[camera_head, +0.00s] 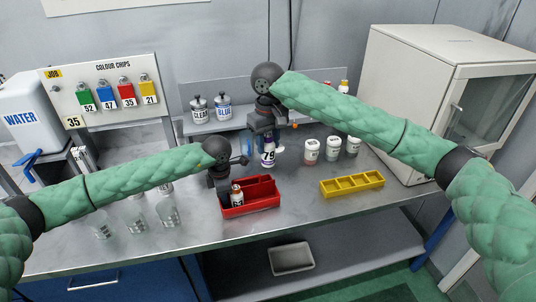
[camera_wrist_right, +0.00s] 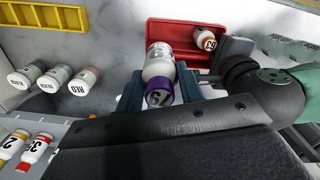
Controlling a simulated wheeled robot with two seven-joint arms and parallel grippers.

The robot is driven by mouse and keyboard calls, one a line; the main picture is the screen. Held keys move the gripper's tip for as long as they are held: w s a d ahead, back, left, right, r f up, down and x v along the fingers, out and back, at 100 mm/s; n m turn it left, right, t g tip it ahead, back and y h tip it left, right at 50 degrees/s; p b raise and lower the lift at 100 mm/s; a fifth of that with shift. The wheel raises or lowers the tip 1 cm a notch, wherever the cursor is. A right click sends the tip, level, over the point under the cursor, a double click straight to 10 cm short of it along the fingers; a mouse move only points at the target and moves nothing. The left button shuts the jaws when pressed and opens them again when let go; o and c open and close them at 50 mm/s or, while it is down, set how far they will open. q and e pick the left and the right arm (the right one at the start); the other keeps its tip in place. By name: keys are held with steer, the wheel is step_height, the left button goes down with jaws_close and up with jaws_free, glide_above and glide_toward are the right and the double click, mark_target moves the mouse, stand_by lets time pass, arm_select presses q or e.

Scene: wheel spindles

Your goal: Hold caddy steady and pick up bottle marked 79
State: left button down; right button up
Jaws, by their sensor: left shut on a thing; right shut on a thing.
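The bottle marked 79 (camera_head: 268,157), white with a purple band, is upright just behind the red caddy (camera_head: 264,204). My right gripper (camera_head: 266,135) is shut on it from above; I cannot tell if its base touches the bench. In the right wrist view the bottle's purple cap (camera_wrist_right: 160,97) sits between the two fingers, beside the caddy (camera_wrist_right: 170,30). My left gripper (camera_head: 222,188) is shut on the caddy's left end, its fingertips partly hidden. A small bottle with an orange-brown band (camera_head: 237,196) stands in the caddy's left part; the other visible compartments look empty.
A yellow divided tray (camera_head: 352,186) lies to the right. Several white-lidded jars (camera_head: 332,149) stand behind it, left of a large cabinet (camera_head: 440,90). Clear beakers (camera_head: 136,218) stand at the left. Bare bench lies in front of the caddy.

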stand_by(0.4)
arm_select(q)
steer(key=c, duration=1.5)
jaws_free()
